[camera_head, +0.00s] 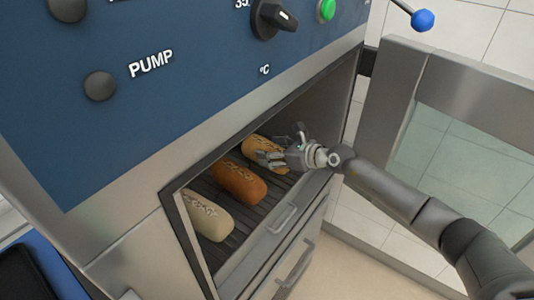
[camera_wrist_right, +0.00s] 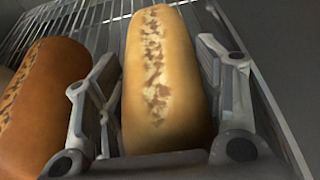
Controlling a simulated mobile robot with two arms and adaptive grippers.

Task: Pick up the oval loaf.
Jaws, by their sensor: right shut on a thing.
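Several long loaves lie side by side on a dark rack (camera_head: 222,249) inside the open oven. The golden loaf (camera_head: 257,146) is the farthest right and is partly hidden by my right gripper (camera_head: 268,160). In the right wrist view the same golden loaf (camera_wrist_right: 158,75), with a pale split top, sits between the two fingers of the right gripper (camera_wrist_right: 157,110), which is shut on it. It still appears to lie on the wire rack. A brown loaf (camera_head: 238,181) is left of it, also at the left of the wrist view (camera_wrist_right: 38,100). My left gripper is not in view.
A pale loaf (camera_head: 207,214) lies at the near left of the rack. The oven's blue control panel (camera_head: 180,70) overhangs the opening. The glazed oven door (camera_head: 470,140) stands open at the right. Drawer handles (camera_head: 284,219) jut out below.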

